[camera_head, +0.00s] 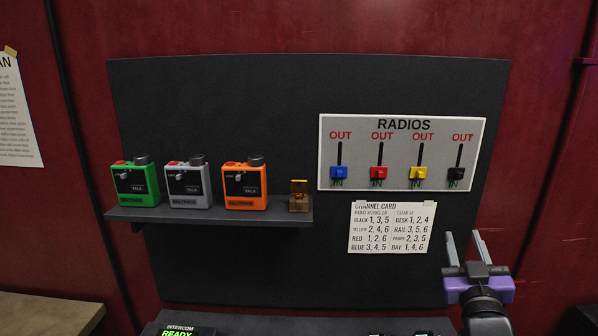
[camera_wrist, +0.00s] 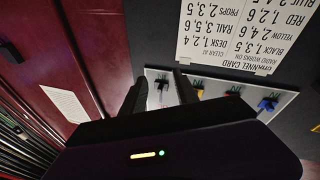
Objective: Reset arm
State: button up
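My gripper (camera_head: 463,234) is at the lower right of the head view, in front of the dark board and right of the channel card. Its two grey fingers point up and stand apart, with nothing between them. In the wrist view my gripper (camera_wrist: 159,74) also shows two dark fingers spread apart. The black slider (camera_wrist: 163,86) of the radios panel shows beyond the gap, apart from the fingers as far as I can tell.
The radios panel (camera_head: 330,170) has blue, red, yellow and black sliders, all down at IN. The channel card (camera_head: 390,240) hangs below. A shelf (camera_head: 225,213) holds green, grey and orange radios and a small brass piece (camera_head: 299,197). An intercom console (camera_head: 260,325) sits at the bottom.

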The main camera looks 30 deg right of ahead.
jog(key=s+a+f+n+t+y+b, duration=0.1)
jog(key=s+a+f+n+t+y, duration=0.2)
jog(key=a, duration=0.4)
jog(key=s+a+f+n+y, duration=0.15)
jog(key=a+f+y, duration=0.25)
jog(key=a, duration=0.4)
jog(key=s+a+f+n+t+y+b, duration=0.1)
jog(key=s+a+f+n+t+y, duration=0.2)
jog(key=a, duration=0.4)
jog(key=s+a+f+g+y+b, duration=0.1)
jog(key=s+a+f+g+y, duration=0.1)
jog(key=s+a+f, duration=0.4)
jog(key=s+a+f+m+g+y+b, duration=0.1)
jog(key=s+a+f, duration=0.5)
jog(key=s, duration=0.7)
jog(key=a+g+y, duration=0.1)
jog(key=a+g, duration=0.1)
jog(key=shift+g+y, duration=0.3)
jog(key=shift+g, duration=0.1)
jog(key=shift+a+m, duration=0.1)
jog(key=shift+m, duration=0.15)
